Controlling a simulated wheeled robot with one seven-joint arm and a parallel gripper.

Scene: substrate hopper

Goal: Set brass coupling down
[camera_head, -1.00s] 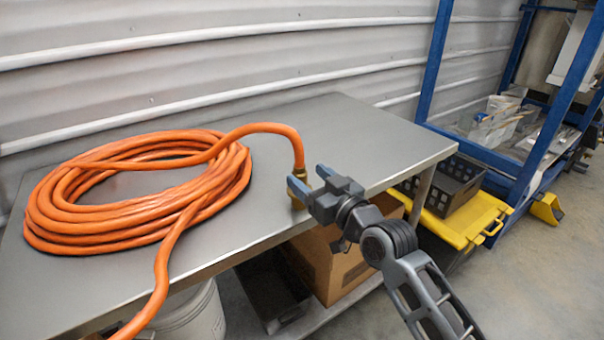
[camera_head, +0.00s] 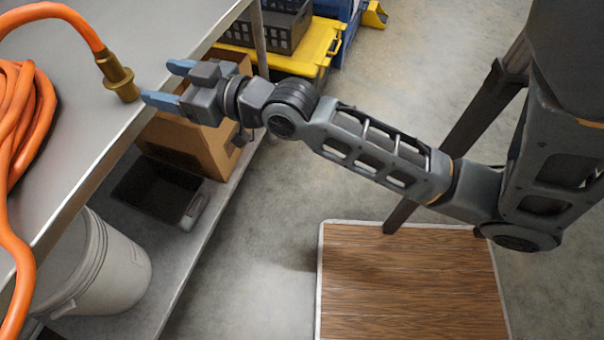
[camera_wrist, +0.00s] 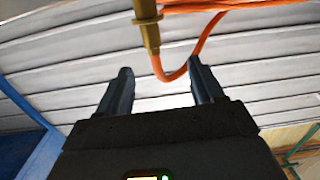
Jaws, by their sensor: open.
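The brass coupling (camera_head: 117,77) is on the end of the orange hose (camera_head: 62,14), at the right edge of the grey table (camera_head: 122,128). It is slightly tilted, with its lower end at the tabletop; I cannot tell whether it touches. My gripper (camera_head: 163,83) is open and empty just right of the coupling, its two blue fingers pointing toward it. In the wrist view, the coupling (camera_wrist: 148,25) shows beyond the open fingers of my gripper (camera_wrist: 160,78), apart from both. The hose bends behind it there.
The coiled hose lies at the table's left. Below are a cardboard box (camera_head: 190,148), a black bin (camera_head: 158,190) and a white bucket (camera_head: 95,270) on a lower shelf.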

